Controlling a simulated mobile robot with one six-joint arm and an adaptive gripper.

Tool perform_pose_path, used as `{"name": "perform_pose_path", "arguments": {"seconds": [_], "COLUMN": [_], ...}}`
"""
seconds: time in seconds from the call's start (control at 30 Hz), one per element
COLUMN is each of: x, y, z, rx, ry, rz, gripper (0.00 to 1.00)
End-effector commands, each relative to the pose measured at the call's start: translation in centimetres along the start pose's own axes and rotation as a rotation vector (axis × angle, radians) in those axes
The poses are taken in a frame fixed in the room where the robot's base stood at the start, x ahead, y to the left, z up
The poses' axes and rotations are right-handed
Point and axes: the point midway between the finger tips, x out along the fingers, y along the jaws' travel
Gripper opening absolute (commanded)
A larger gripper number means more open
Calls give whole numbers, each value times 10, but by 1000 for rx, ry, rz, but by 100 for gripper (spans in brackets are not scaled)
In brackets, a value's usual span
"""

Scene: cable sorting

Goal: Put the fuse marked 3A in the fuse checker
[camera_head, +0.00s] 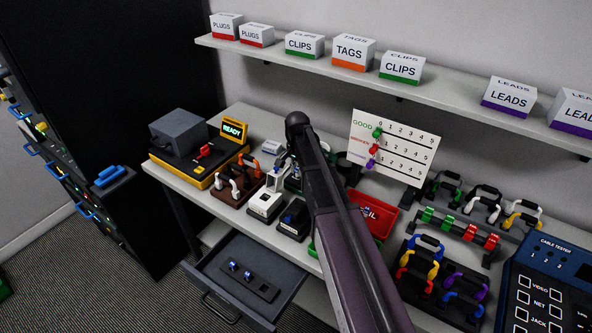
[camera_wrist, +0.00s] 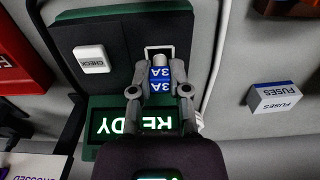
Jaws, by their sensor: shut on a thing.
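In the wrist view my gripper (camera_wrist: 161,74) is shut on a blue-and-white fuse (camera_wrist: 160,86) marked 3A. The fuse's pale upper end is at the white-framed slot (camera_wrist: 147,51) of the fuse checker (camera_wrist: 115,60). I cannot tell how deep the end sits. The checker is dark with green parts, a white CHECK button (camera_wrist: 91,59) and a lit READY display (camera_wrist: 104,122), partly covered by my gripper. In the head view my arm hides most of this area, and the fuse cannot be made out.
An open drawer (camera_head: 204,268) holds a dark rack with two blue pieces (camera_head: 248,276). A white FUSES box (camera_wrist: 274,97) stands beside the checker. A red tray (camera_head: 384,222), a yellow-trimmed READY device (camera_head: 206,181) and several coloured cable holders crowd the bench.

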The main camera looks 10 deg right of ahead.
Motion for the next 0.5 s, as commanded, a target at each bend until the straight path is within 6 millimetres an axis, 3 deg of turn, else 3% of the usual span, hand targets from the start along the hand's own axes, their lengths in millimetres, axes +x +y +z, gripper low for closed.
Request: {"name": "perform_pose_path", "arguments": {"seconds": [0.5], "x": [3], "y": [0], "z": [0], "rx": [0], "ry": [0], "rz": [0], "gripper": [1]}}
